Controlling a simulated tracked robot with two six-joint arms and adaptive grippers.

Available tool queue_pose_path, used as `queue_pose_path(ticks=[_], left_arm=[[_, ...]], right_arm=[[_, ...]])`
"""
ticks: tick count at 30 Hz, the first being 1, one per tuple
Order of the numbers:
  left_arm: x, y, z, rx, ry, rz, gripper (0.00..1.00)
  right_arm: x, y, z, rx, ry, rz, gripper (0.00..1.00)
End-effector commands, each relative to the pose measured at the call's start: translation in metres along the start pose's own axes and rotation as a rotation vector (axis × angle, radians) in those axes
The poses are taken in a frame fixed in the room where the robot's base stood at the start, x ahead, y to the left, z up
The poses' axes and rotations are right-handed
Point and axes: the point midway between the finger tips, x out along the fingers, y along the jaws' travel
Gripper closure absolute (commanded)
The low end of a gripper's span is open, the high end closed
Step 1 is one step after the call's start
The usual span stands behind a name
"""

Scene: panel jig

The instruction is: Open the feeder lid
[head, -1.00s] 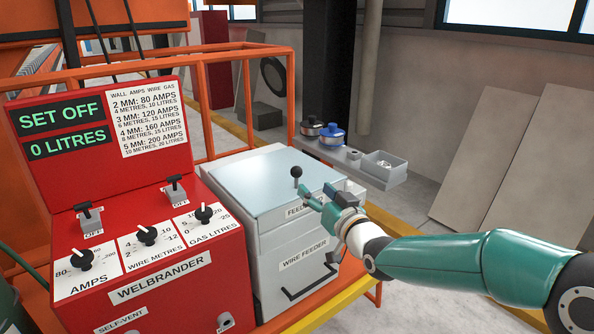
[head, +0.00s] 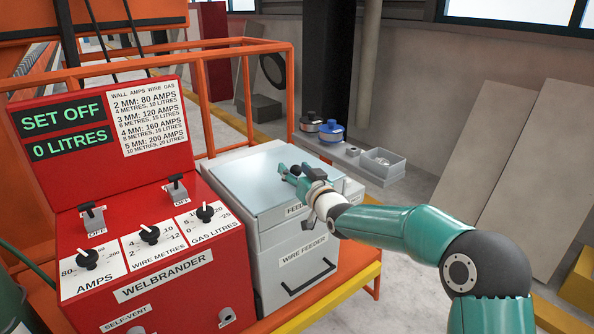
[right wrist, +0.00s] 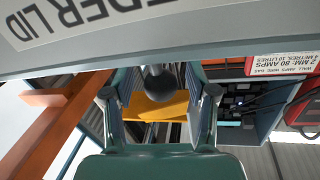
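The wire feeder (head: 283,262) is a pale grey box with a glossy feeder lid (head: 250,182) on top. The lid looks closed. My right gripper (head: 287,172) is over the lid's front right part in the head view and hides the lid's knob there. In the right wrist view the black ball knob (right wrist: 160,83) sits between the two fingers of my right gripper (right wrist: 160,76). The fingers are apart, with gaps beside the knob. The feeder lid's lettered front (right wrist: 100,25) shows close by, upside down. My left gripper is not in view.
The red Welbrander panel (head: 160,290) with switches and knobs stands left of the feeder. An orange rail frame (head: 240,55) runs behind. A shelf with a grey bin (head: 383,163) and a blue-topped spool (head: 331,131) lies at the back right. A yellow edge (head: 345,298) runs in front.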

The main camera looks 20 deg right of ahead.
Motion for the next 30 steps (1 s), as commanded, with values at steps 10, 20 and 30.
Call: queue_pose_path(ticks=[10,20,30], left_arm=[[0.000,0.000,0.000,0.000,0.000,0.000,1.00],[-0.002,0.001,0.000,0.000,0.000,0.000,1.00],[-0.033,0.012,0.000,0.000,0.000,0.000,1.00]], right_arm=[[0.000,0.000,0.000,0.000,0.000,0.000,1.00],[-0.001,0.003,-0.003,0.000,-0.002,0.004,1.00],[0.005,-0.003,-0.029,-0.016,-0.081,0.023,1.00]])
